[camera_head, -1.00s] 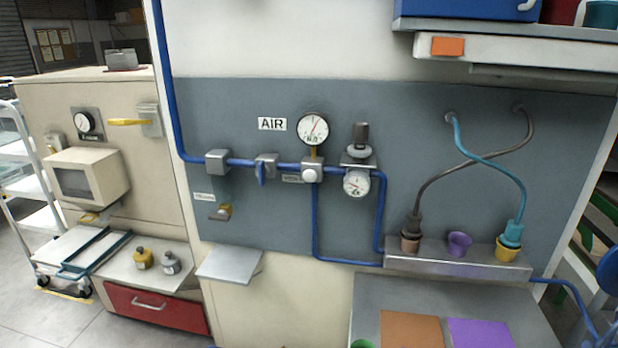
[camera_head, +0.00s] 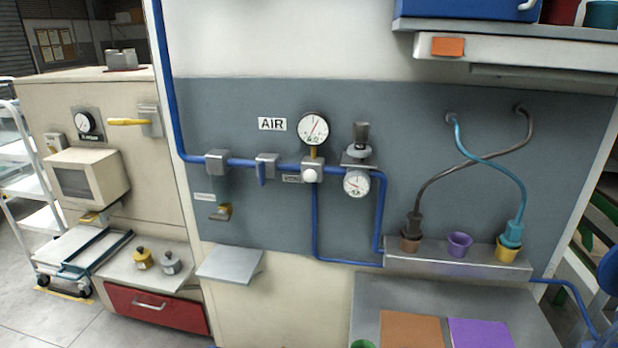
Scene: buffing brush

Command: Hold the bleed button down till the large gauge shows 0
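The large gauge (camera_head: 313,129) is a round white dial above the blue air pipe, right of the AIR sign. Its needle points up and slightly right; the numbers are too small to read. Below it a grey block (camera_head: 318,163) on the pipe carries a round white button (camera_head: 310,175), which I take to be the bleed button. Nothing touches the button. A small label (camera_head: 291,179) beside it is too small to read. Neither of my grippers is in view.
A smaller gauge (camera_head: 356,183) hangs under a regulator with a dark knob (camera_head: 361,134). A blue-handled valve (camera_head: 263,170) sits left of the button. A grey shelf (camera_head: 230,262) juts out below left. A ledge (camera_head: 400,259) with coloured cups stands at right. The space before the button is clear.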

